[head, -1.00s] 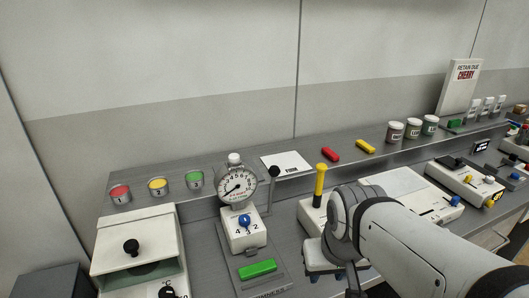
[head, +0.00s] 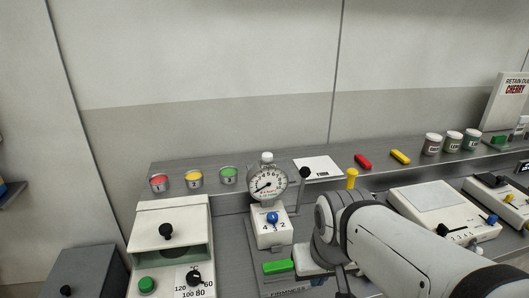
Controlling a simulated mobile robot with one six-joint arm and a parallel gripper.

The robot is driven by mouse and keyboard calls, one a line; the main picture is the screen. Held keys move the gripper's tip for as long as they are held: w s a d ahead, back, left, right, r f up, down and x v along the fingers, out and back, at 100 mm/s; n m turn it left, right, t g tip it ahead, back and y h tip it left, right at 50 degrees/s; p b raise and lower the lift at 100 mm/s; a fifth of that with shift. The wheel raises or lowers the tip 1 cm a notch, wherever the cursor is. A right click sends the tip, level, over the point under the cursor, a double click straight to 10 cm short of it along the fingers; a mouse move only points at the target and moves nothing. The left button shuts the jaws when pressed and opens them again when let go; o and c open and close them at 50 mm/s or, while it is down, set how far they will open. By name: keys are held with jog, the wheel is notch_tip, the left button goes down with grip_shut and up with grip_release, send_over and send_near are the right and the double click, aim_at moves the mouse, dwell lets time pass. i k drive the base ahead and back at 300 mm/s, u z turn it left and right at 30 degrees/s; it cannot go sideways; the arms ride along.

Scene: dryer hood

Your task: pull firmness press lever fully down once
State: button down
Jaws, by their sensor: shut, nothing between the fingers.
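The firmness press (head: 288,289) stands at the middle bottom, with a round dial gauge (head: 267,187), a blue knob (head: 272,217) and a green block (head: 278,267) on its base. Its lever (head: 305,173) has a black ball on top and stands raised at the right of the gauge. My gripper (head: 308,269) is low, at the right side of the press base near the green block and below the lever ball. It is shut and empty. My arm hides part of it, and I cannot tell whether it touches the press.
A white box with a black knob (head: 166,231) stands left of the press. A yellow-topped handle (head: 352,178) is partly hidden behind my arm. Small cups, a card (head: 318,169) and red and yellow pieces lie on the shelf behind. A white scale-like device (head: 428,207) is at right.

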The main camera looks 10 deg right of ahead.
aim_at(305, 171)
jog(key=u, duration=0.95)
jog(key=k, duration=1.7)
jog(key=z, duration=0.75)
jog(key=i, duration=1.65)
jog(key=z, duration=0.05)
